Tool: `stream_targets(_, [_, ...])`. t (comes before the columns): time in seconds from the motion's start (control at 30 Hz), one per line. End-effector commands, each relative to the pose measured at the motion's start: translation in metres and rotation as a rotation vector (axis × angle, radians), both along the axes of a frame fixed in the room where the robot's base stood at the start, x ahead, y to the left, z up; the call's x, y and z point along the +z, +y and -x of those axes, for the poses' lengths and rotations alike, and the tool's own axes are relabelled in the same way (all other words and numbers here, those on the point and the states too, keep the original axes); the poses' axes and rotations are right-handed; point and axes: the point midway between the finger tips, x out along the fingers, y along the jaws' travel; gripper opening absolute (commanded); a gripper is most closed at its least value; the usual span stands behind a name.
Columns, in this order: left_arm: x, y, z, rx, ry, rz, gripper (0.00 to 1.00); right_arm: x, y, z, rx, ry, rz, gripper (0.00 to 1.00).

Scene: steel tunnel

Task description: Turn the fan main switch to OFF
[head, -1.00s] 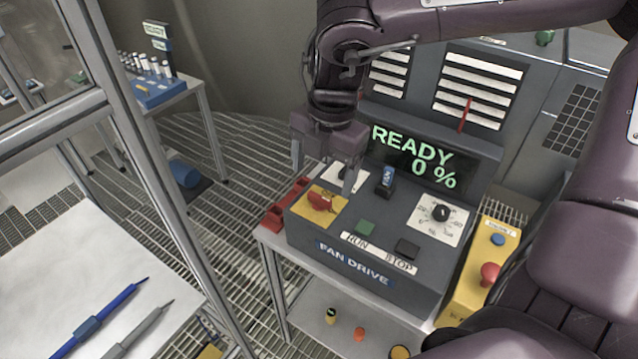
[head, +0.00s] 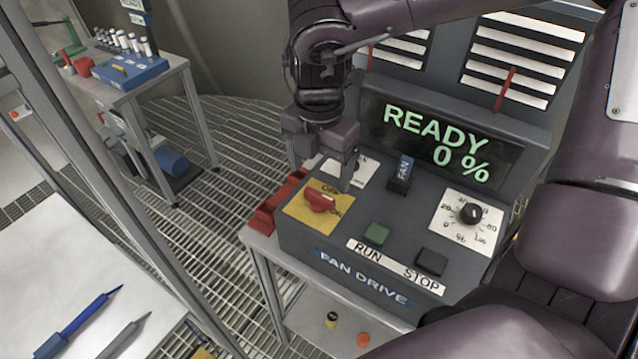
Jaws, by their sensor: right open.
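The fan main switch is a red rotary handle (head: 320,200) on a yellow plate (head: 300,213) at the left of the grey FAN DRIVE panel (head: 330,240). Its handle lies roughly level, slanting slightly down to the right; the plate's lettering is partly hidden. My right gripper (head: 320,182) points down over the switch, open, with one finger to the left behind the plate and the other just right of the handle. I cannot tell whether a finger touches it. The display (head: 437,143) reads READY 0 %. My left gripper is not in view.
The panel also holds a green RUN button (head: 377,234), a dark STOP button (head: 431,262), a blue-tagged FAN key (head: 402,174) and a dial (head: 470,213). A metal frame post (head: 130,200) stands left.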

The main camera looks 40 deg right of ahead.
Motion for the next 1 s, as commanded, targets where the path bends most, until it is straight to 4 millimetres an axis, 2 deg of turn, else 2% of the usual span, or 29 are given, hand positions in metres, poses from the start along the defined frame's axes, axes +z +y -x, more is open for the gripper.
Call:
stream_targets(0.13, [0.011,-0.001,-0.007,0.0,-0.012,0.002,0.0,-0.023,0.0,0.001,-0.001,0.006,-0.002,0.78])
stream_targets(0.3, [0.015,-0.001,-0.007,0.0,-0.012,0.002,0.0,-0.042,0.0,0.0,0.0,0.003,-0.001,0.78])
stream_targets(0.67, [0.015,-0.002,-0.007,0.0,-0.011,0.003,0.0,-0.05,0.0,0.0,-0.001,-0.001,0.0,0.78])
stream_targets(1.0, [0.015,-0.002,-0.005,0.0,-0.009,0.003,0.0,-0.05,0.0,0.0,-0.001,0.0,0.0,0.35])
